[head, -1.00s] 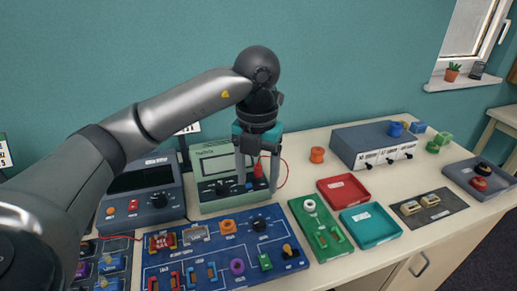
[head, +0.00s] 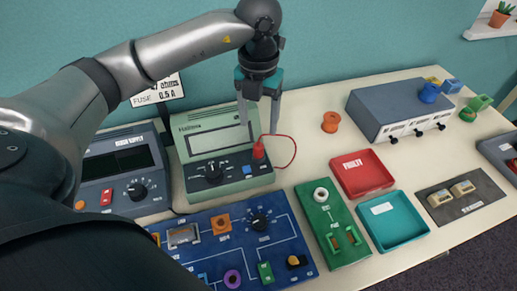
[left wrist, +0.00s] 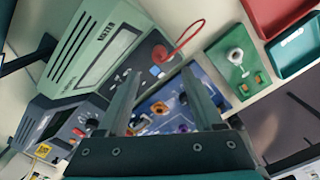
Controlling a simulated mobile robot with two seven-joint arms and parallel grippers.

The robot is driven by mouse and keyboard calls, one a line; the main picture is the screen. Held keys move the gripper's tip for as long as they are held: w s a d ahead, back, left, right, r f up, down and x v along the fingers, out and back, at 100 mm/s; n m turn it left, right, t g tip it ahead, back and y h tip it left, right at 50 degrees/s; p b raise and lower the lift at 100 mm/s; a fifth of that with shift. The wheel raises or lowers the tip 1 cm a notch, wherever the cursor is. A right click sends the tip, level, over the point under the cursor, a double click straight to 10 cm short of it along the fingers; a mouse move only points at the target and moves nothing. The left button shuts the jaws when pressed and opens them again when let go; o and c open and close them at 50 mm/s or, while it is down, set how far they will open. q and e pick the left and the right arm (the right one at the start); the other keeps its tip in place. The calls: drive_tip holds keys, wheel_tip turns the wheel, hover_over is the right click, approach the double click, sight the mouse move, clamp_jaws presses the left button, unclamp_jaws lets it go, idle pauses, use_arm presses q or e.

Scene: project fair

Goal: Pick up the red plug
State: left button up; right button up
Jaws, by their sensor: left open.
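The red plug (head: 259,150) stands upright at the right end of the front panel of the green bench meter (head: 222,135), with a red lead looping off to its right. It also shows in the left wrist view (left wrist: 160,54), beyond the fingertips and between their lines. My left gripper (head: 258,127) is open and empty. Its fingers point down, with the tips just above the plug in the head view and apart from it. In the left wrist view, the open fingers (left wrist: 160,75) frame the panel edge. My right gripper is not in view.
A blue socket piece (head: 247,170) sits beside the plug. A dark power supply (head: 122,165) stands left of the meter and a blue circuit board (head: 215,225) in front. A green board (head: 331,225), red tray (head: 361,173) and teal tray (head: 391,222) lie right. An orange spool (head: 331,122) stands behind.

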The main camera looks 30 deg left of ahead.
sight(258, 143)
use_arm(q)
wheel_tip(258, 143, down, 9)
drive_tip(key=shift+w+a+f, duration=0.1)
drive_tip(key=shift+f, duration=0.05)
idle(0.4)
clamp_jaws()
idle(0.4)
